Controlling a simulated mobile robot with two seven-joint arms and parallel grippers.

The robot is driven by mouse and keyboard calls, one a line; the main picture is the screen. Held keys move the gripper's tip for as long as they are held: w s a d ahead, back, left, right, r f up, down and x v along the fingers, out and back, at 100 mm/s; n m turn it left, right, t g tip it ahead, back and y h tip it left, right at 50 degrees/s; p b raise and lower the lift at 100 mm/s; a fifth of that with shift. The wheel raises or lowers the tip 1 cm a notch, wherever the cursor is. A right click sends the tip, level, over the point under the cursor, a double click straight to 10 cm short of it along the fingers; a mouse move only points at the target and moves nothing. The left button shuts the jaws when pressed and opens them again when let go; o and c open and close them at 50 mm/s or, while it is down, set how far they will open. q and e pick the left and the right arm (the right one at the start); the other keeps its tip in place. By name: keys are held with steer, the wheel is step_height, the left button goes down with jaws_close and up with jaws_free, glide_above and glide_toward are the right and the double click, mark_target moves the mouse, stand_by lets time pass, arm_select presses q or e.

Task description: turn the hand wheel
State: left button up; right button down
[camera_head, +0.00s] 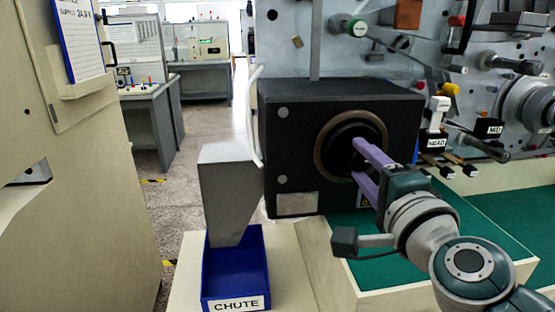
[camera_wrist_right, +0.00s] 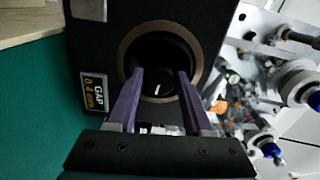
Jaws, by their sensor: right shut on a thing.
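The hand wheel (camera_head: 341,151) is a black round knob inside a brown ring on the front of a black box (camera_head: 283,145). In the right wrist view, the hand wheel (camera_wrist_right: 158,60) faces the camera, with a short white mark near its centre. My right gripper (camera_head: 356,160) reaches in from the right, its purple fingers against the wheel. In the wrist view, the fingers of the right gripper (camera_wrist_right: 160,73) sit on either side of the wheel, shut on it. The fingertips partly hide its sides. My left gripper is not in view.
A grey chute (camera_head: 227,190) and a blue bin (camera_head: 236,275) labelled CHUTE stand left of the box. A label reading GAP 0.4 mm (camera_wrist_right: 94,92) is on the box face. Levers and a white-topped handle (camera_head: 438,112) are close on the right. Green mat (camera_head: 375,270) lies below.

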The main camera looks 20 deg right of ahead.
steer(key=shift+m, duration=0.5)
steer(key=shift+c, duration=1.5)
jaws_free()
